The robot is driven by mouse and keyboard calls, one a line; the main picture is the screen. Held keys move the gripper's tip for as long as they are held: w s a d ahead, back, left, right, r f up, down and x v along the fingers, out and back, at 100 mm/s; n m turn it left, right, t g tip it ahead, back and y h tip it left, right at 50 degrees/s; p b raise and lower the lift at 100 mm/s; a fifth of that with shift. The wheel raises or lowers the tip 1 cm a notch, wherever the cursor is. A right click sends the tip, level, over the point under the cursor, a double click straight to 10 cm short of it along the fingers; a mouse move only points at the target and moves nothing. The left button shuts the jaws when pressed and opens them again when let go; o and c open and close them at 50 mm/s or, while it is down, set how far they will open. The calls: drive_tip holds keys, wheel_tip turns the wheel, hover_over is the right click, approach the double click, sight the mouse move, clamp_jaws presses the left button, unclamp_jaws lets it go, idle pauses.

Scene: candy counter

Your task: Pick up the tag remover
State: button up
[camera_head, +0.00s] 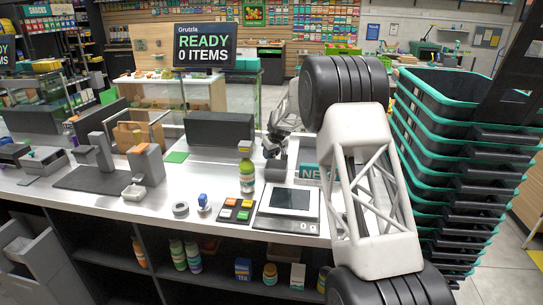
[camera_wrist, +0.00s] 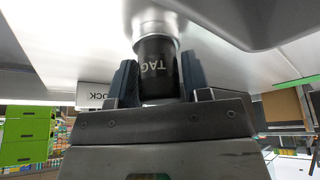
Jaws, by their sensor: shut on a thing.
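The tag remover (camera_wrist: 156,68) is a short black cylinder with a silvery end and the letters TAG on its side. In the wrist view it sits between the two fingers of my gripper (camera_wrist: 157,84), which is shut on it. In the head view the dark tag remover (camera_head: 275,171) shows at the counter, behind the scale, with my gripper (camera_head: 275,152) at its top. I cannot tell whether its base touches the counter. The fingertips are small and partly hidden in the head view.
A green bottle (camera_head: 247,176) stands close to the left of the tag remover. The scale (camera_head: 287,201) and a button pad (camera_head: 236,210) lie in front. A NEXT sign (camera_head: 308,172) is to the right. Stacked baskets (camera_head: 450,150) stand at the right. A white counter (camera_head: 205,172) stretch left of the bottle is clear.

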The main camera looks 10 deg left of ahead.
drive_tip(key=shift+r, duration=0.15)
drive_tip(key=shift+r, duration=4.9)
drive_tip(key=shift+s+a+r, duration=0.15)
drive_tip(key=shift+s+r, duration=0.15)
drive_tip(key=s+a+r, duration=0.2)
drive_tip(key=s+r, duration=0.3)
drive_tip(key=s, duration=0.2)
drive_tip(key=s+a+r, duration=0.1)
drive_tip(key=s+r, duration=0.4)
drive_tip(key=s, duration=0.2)
drive_tip(key=s+a+r, duration=0.2)
drive_tip(key=s+r, duration=0.3)
drive_tip(key=s, duration=0.3)
drive_tip(key=shift+a, duration=0.3)
